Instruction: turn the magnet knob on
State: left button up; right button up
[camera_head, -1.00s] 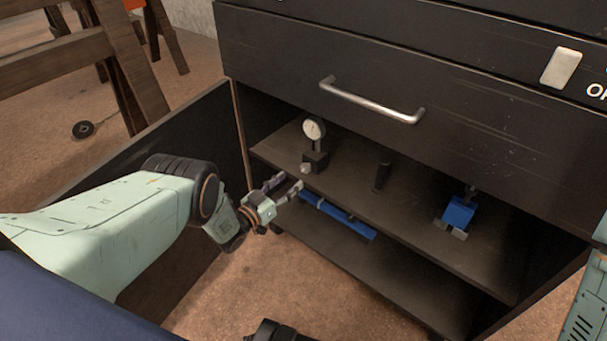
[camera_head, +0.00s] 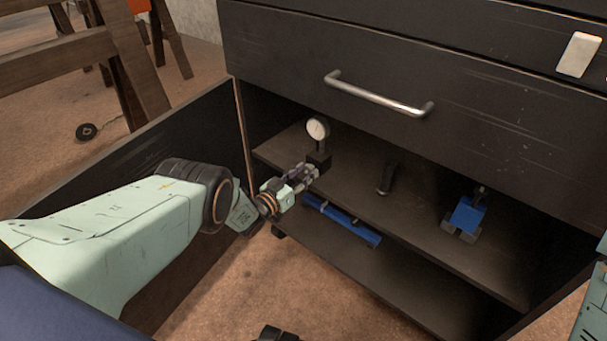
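A dial gauge (camera_head: 318,128) stands upright on a black magnetic base (camera_head: 319,159) at the left of the cabinet's upper shelf (camera_head: 415,215). My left gripper (camera_head: 308,173) reaches in from the left, with its fingertips at the front of this base. Its fingers are close together and appear shut on the magnet knob. The knob itself is hidden by the fingers.
A drawer with a metal handle (camera_head: 378,98) hangs above the shelf. A dark upright tool (camera_head: 387,178) and a blue vise-like tool (camera_head: 466,215) stand to the right. A long blue tool (camera_head: 343,221) lies on the lower shelf. An open door (camera_head: 130,160) bounds the left.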

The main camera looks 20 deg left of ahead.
pick_arm(q)
grip_shut()
jog(key=shift+m+b, duration=0.75)
jog(key=shift+m, duration=2.05)
jog(key=shift+o, duration=1.9)
grip_release()
jog(key=v, duration=1.2)
